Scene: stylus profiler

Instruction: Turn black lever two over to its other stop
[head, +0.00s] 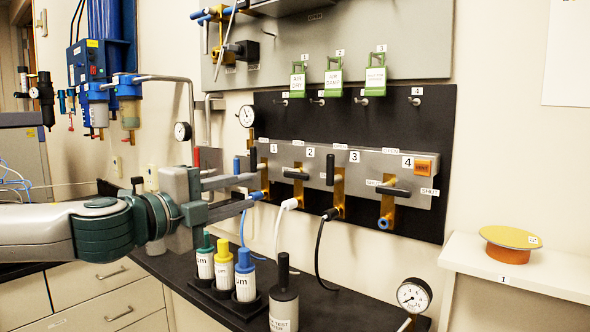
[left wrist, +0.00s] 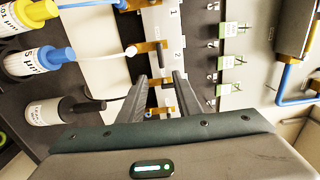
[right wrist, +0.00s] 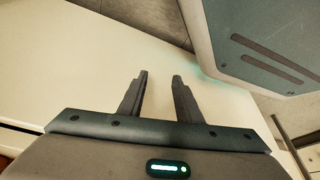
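Black lever two (head: 296,174) lies roughly level across its brass valve, left of the label 2 on the grey panel (head: 375,170). A white hose plug (head: 289,204) sits below it. My left gripper (head: 256,188) is open, its fingers left of lever two and apart from it in the head view. In the left wrist view the brass valve with the white hose (left wrist: 150,47) lies beyond the fingertips (left wrist: 161,78); its lever is hard to make out there. My right gripper (right wrist: 160,76) is open and empty over a pale surface.
Upright black lever three (head: 330,170) and level lever four (head: 393,191) stand to the right. Green tags (head: 334,80) hang above. Several capped bottles (head: 245,275) and a black-topped bottle (head: 284,300) stand on the bench below. A gauge (head: 413,296) is at lower right.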

